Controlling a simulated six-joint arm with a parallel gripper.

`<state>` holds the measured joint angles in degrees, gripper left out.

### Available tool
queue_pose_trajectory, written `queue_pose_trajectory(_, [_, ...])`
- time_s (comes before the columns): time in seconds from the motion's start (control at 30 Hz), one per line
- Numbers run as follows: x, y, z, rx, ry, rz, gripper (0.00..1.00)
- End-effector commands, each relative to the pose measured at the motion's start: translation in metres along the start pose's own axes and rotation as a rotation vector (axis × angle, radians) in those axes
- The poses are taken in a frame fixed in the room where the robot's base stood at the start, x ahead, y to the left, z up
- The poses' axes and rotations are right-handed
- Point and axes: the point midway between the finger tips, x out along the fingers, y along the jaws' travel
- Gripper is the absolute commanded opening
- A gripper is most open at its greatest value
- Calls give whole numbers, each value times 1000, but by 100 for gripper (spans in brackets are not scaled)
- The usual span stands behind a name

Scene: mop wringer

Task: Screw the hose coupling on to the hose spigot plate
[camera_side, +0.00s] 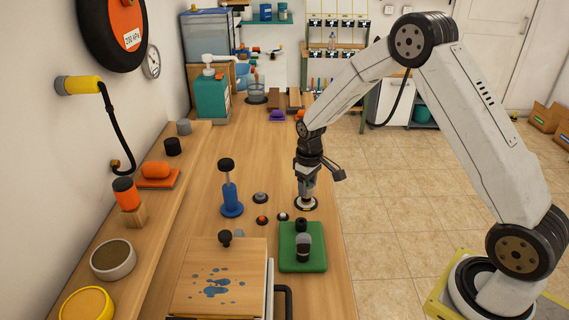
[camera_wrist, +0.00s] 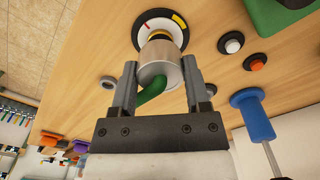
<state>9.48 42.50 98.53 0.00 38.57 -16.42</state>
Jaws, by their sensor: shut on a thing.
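The hose coupling (camera_wrist: 161,72) is a silver cylinder with a short green hose stub (camera_wrist: 152,93). My gripper (camera_wrist: 160,65) is shut on it, one finger on each side. The hose spigot plate (camera_wrist: 152,17) is a round disc with a black and white face, a red mark and a yellow mark. A brass-coloured collar shows between coupling and plate, in line with both. Whether the threads are engaged cannot be told. In the side view my gripper (camera_side: 307,188) points down just above the plate (camera_side: 306,204), near the bench's right edge; the coupling is mostly hidden there.
A green block (camera_side: 303,264) with a black and grey piece stands in front of the plate. A blue-based pump (camera_side: 231,207) and several small round knobs (camera_side: 261,198) lie to the left. A wooden-lidded box (camera_side: 200,285) is at the front. Bare bench lies behind the plate.

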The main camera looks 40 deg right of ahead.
Motion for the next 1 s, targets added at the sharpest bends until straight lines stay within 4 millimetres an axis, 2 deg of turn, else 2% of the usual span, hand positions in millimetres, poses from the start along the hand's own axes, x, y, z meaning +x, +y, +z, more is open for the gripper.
queue_pose_trajectory(1.0, [13,0,0,0,0,0,4])
